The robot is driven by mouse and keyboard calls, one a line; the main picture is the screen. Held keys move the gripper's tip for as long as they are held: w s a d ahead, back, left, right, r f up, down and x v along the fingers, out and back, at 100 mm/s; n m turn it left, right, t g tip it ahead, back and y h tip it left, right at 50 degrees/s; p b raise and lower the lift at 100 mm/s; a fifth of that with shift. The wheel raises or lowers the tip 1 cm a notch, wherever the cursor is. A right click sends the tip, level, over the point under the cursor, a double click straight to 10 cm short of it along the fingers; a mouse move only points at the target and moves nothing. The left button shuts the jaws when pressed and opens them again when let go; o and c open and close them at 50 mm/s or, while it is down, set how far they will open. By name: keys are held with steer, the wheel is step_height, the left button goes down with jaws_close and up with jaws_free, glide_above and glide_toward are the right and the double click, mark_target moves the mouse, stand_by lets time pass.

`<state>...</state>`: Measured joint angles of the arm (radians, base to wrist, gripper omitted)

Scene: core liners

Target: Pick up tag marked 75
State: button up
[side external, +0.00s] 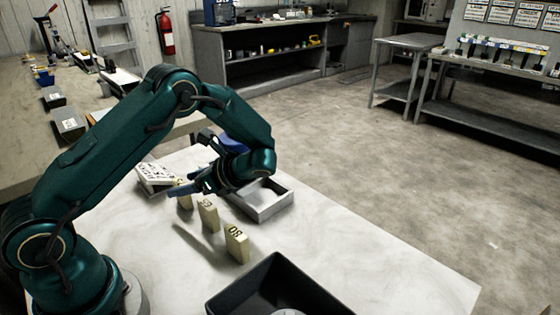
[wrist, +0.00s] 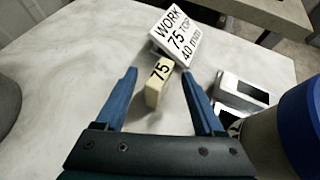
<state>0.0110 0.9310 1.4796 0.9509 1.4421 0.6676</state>
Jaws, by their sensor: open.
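The tag marked 75 (wrist: 158,83) is a cream block standing upright on the pale table. In the wrist view it shows between and just beyond the fingertips of my gripper (wrist: 158,72), which is open and empty. In the side view my gripper (side external: 183,188) is low over the table at a cream tag (side external: 185,201), whose upper part the fingers cover. A white card (wrist: 172,34) reading "WORK 75 TOP 40 mm" stands behind the tag. The card also shows in the side view (side external: 155,174).
Two more cream tags, a middle one (side external: 208,215) and a nearer one (side external: 237,244), stand in a row toward the camera. A grey metal tray (side external: 270,208) lies right of the row. A black bin (side external: 232,299) is at the front. The table's right side is clear.

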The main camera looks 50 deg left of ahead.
steer(key=shift+c, duration=0.3)
jaws_close()
steer(key=shift+r, duration=0.1)
